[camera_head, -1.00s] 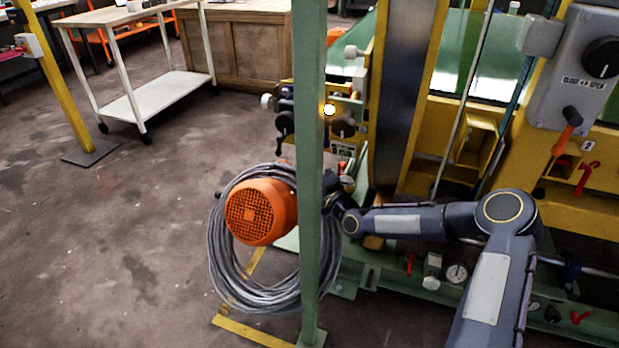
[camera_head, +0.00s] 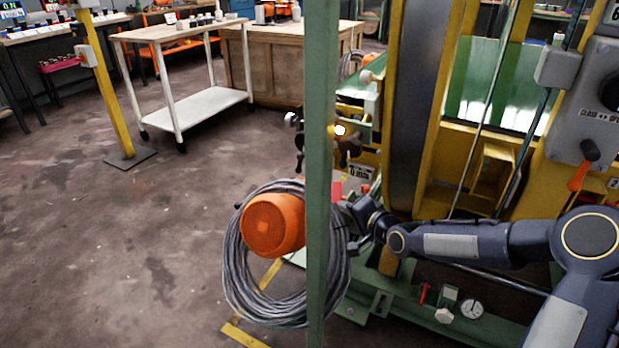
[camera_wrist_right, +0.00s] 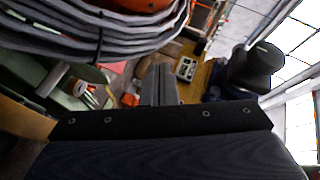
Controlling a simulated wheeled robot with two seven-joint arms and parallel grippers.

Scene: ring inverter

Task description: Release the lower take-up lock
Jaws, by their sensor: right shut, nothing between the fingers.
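My right gripper (camera_head: 350,208) is at the end of the arm coming in from the right, partly hidden behind the green post. It is beside the grey cable coil and below the dark knobs (camera_head: 350,146) on the yellow machine frame. In the right wrist view its fingers (camera_wrist_right: 160,84) are together and empty. A black knob-like part (camera_wrist_right: 255,68) is to the right of the fingers, apart from them. I cannot tell which part is the lower take-up lock. My left gripper is not in view.
The green post (camera_head: 321,240) stands in front of the grey cable coil (camera_head: 238,270) and orange motor-like housing (camera_head: 272,224). The coil also fills the top left of the wrist view (camera_wrist_right: 60,35). A white trolley (camera_head: 205,107) stands behind.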

